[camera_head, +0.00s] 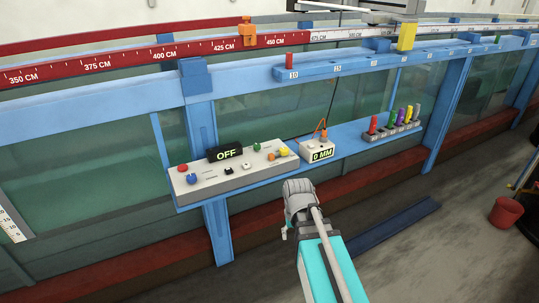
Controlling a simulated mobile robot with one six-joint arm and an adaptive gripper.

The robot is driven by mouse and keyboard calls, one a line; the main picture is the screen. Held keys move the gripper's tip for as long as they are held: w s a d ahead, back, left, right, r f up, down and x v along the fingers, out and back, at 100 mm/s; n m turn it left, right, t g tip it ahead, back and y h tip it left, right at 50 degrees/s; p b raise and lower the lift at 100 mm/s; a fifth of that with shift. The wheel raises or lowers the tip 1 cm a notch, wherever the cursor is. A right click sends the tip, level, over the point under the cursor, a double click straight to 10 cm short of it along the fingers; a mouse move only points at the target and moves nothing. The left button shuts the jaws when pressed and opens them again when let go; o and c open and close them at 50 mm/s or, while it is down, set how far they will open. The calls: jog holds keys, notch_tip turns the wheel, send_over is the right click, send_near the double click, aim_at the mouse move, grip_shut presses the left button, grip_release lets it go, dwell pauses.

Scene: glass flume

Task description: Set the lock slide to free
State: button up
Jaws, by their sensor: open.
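A pale control panel (207,185) rests on the blue shelf left of centre. It carries a black display (225,153) reading OFF, a red knob (183,168), a blue knob (192,178), a black switch (228,170), a white switch (247,164), and green, orange and yellow controls at its right end. No label tells me which part is the lock slide, and its setting is too small to read. My gripper (298,204) is in front of the shelf, right of the panel and apart from it. It is open; its fingertips are hard to make out.
A small box (318,152) reading 0 MM, with an orange cable, and a rack of coloured pegs (395,129) stand on the shelf. A red ruler rail (130,60) bears an orange slider (247,33); a yellow block (407,36) is farther right. A red bucket (506,211) stands on the floor.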

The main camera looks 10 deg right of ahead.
aim_at(272, 155)
jog(key=w+r+m+p, duration=0.4)
jog(key=w+r+p, duration=0.1)
jog(key=w, duration=0.9)
jog(key=w+r+m+p, duration=0.5)
jog(key=w, duration=0.9)
jog(key=w+r+m+p, duration=0.4)
jog(key=w+r+p, duration=0.1)
jog(key=w, duration=0.9)
jog(key=shift+a+r, duration=0.15)
jog(key=shift+r, duration=0.2)
jog(key=shift+f, duration=0.15)
notch_tip(272, 155, down, 14)
jog(key=b, duration=1.4)
jog(key=shift+r, duration=0.25)
